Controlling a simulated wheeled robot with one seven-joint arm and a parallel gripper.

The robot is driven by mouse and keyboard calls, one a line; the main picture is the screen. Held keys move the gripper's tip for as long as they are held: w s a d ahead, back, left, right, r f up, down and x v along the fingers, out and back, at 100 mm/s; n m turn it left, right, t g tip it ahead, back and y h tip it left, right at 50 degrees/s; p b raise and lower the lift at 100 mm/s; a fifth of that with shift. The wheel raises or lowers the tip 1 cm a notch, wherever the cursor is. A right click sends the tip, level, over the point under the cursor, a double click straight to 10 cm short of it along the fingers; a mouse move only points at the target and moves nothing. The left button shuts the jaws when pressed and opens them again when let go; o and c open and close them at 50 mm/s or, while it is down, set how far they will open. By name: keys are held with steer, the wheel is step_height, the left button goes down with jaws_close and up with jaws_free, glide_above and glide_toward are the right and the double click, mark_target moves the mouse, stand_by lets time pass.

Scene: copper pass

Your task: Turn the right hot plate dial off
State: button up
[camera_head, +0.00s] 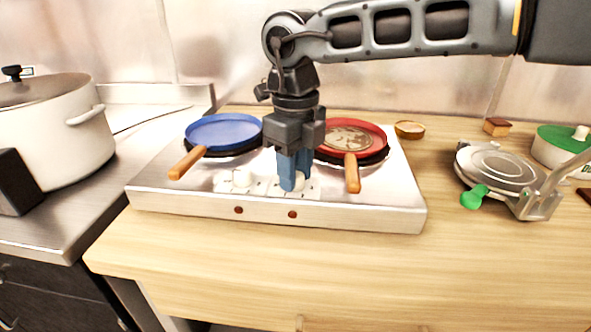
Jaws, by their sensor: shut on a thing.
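The hot plate (160,196) is a flat silver unit on the wooden counter with two pans on it. Its left dial (241,178) is white and uncovered. The right dial (292,187) is white and mostly hidden behind my fingers. My gripper (292,183) points straight down with its blue fingers shut on the right dial. The dial's pointer direction cannot be made out. Two small red-brown lights (239,210) show on the front face, one below each dial.
A blue pan (222,130) sits at the left and a red pan (372,133) at the right, their wooden handles towards the front, close to my gripper. A white pot (50,130) stands far left. A silver press (497,168) and a green-lidded pot (562,145) stand right. The front counter is clear.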

steer(key=shift+m, duration=1.1)
steer(key=o, duration=1)
steer(key=shift+o, duration=0.2)
step_height(320, 180, up, 8)
steer(key=shift+f+b, duration=0.1)
steer(key=shift+b, duration=0.25)
